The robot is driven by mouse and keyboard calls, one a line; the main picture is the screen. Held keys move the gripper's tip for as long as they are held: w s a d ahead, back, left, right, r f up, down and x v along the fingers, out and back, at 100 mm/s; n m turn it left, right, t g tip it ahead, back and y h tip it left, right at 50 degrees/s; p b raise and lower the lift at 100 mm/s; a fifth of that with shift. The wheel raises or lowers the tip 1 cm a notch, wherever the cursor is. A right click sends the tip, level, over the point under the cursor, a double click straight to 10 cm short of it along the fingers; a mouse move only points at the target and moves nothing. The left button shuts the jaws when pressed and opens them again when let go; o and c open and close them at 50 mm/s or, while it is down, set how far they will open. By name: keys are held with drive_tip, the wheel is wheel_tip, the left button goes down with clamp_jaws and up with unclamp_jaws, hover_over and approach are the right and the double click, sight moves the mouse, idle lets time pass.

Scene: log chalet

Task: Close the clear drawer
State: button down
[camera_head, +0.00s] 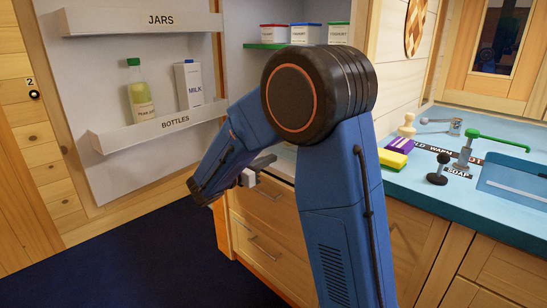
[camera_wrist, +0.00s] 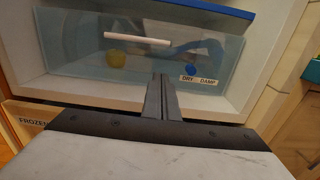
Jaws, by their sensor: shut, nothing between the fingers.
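The clear drawer (camera_wrist: 205,72) shows in the wrist view as a see-through, bluish front with a white bar handle (camera_wrist: 137,39). A yellow item (camera_wrist: 116,60) shows through it at the left. A blue knob (camera_wrist: 190,69) sits above a DRY/DAMP label at the lower right. I cannot tell how far out the drawer stands. My gripper (camera_wrist: 161,80) is shut and empty, below and right of the handle, overlapping the drawer's lower edge in the picture; contact is unclear. In the head view, my gripper (camera_head: 262,164) is partly visible and my arm hides the clear drawer.
The open fridge door (camera_head: 100,90) stands at the left, with a juice bottle (camera_head: 140,92) and a milk carton (camera_head: 189,84) on its shelf. Yoghurt tubs (camera_head: 305,34) stand on a green-edged shelf. A FROZEN-labelled front (camera_wrist: 28,115) lies lower left. A blue counter (camera_head: 415,180) is at right.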

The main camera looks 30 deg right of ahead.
drive_tip(key=x, duration=1.2)
drive_tip(key=shift+x, duration=1.6)
drive_tip(key=shift+r, duration=0.1)
